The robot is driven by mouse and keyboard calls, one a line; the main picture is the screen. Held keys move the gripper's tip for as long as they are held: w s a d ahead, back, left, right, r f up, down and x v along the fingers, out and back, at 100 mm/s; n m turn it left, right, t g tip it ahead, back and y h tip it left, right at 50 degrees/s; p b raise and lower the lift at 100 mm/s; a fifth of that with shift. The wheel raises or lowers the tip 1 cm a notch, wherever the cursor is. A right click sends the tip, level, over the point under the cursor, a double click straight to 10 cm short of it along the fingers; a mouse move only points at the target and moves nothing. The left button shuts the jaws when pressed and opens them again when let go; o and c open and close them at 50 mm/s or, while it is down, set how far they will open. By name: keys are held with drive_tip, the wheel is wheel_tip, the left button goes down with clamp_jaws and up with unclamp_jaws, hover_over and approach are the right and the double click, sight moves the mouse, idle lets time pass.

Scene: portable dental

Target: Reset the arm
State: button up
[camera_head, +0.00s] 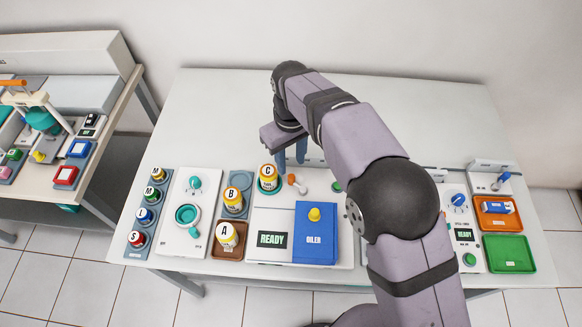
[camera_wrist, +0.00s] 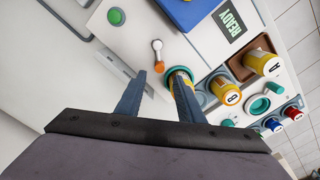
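My gripper (camera_head: 291,158) hangs above the table, just behind and to the right of the yellow bottle marked C (camera_head: 267,178). Its two blue-grey fingers are apart with nothing held between them; they also show in the wrist view (camera_wrist: 159,76). Bottle C stands upright in a round green holder. In the wrist view the bottle (camera_wrist: 180,76) is partly hidden behind the right finger. My arm reaches in from the lower right and covers part of the table's right half.
Bottles A (camera_head: 228,236) and B (camera_head: 233,199) stand left of a blue-lidded OILER unit (camera_head: 315,230) with a READY display. Orange (camera_head: 497,222) and green (camera_head: 510,255) trays lie at right. The table's back is clear.

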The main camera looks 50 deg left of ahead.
drive_tip(key=shift+r, duration=0.55)
drive_tip(key=w+d+r+m, duration=0.1)
drive_tip(key=w+d+m, duration=0.45)
drive_tip(key=d, duration=0.75)
drive_tip(key=w+d+r+m, duration=0.2)
drive_tip(key=w+d, duration=0.7)
drive_tip(key=d, duration=0.3)
drive_tip(key=s+d+f+m, duration=0.1)
drive_tip(key=d+m, duration=0.1)
drive_tip(key=d, duration=0.6)
drive_tip(key=s+d+m, duration=0.2)
drive_tip(key=d+m, duration=0.1)
drive_tip(key=d, duration=0.4)
drive_tip(key=s+d+f+m, duration=0.3)
drive_tip(key=s+d+m, duration=0.1)
drive_tip(key=s+d, duration=0.6)
wheel_tip(320, 180, down, 15)
drive_tip(key=w+b, duration=0.1)
drive_tip(key=b, duration=1.4)
drive_tip(key=shift+w+d+b, duration=0.2)
drive_tip(key=shift+b, duration=0.15)
